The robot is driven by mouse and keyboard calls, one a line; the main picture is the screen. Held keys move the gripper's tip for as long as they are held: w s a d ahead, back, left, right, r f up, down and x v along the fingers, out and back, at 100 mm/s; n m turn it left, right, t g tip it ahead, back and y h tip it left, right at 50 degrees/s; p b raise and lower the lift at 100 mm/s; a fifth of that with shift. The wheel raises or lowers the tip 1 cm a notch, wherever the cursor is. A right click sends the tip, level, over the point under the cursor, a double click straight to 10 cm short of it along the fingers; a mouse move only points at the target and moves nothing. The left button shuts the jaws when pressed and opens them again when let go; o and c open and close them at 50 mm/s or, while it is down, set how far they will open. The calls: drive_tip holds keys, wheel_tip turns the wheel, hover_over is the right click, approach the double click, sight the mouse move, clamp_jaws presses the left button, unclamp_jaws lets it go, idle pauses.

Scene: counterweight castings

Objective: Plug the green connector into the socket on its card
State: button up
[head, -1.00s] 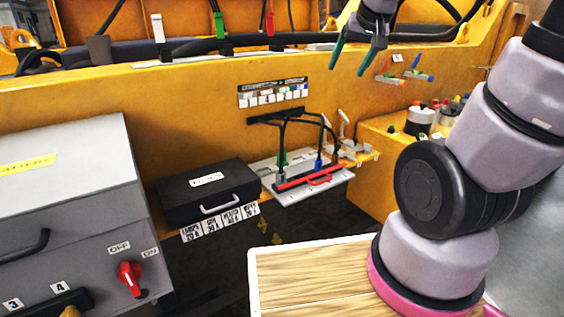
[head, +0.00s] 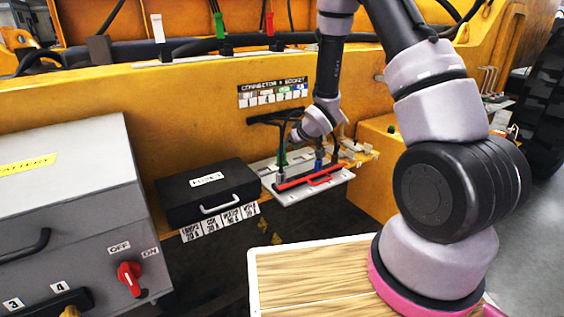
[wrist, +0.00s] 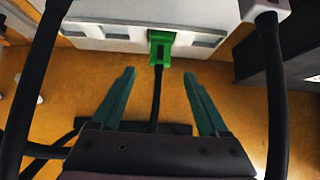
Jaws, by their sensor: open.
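The green connector (head: 282,161) is on a black cable at the back left of the white panel (head: 290,198). In the wrist view the green connector (wrist: 160,44) is near the top middle, at a white slotted surface (wrist: 105,32); I cannot tell how it is seated. My gripper (wrist: 158,84) is open, its teal fingers pointing toward the connector, one on each side of its cable and short of its body. Nothing is held. In the head view my wrist hangs above the panel and the fingertips are hard to make out. A connector-to-socket card (head: 272,94) is on the yellow wall.
A blue connector (head: 319,158) stands right of the green one. Black cables (wrist: 278,100) run close on both sides of my gripper. A red bar with a handle (head: 312,178) lies along the panel's front. A black case (head: 207,190) is on the left.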

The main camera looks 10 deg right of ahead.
sight(279, 156)
drive_tip(key=x, duration=1)
drive_tip(key=shift+w+f, duration=0.15)
drive_tip(key=shift+f, duration=0.1)
drive_tip(key=shift+c, duration=0.3)
clamp_jaws()
drive_tip(key=shift+r, duration=0.15)
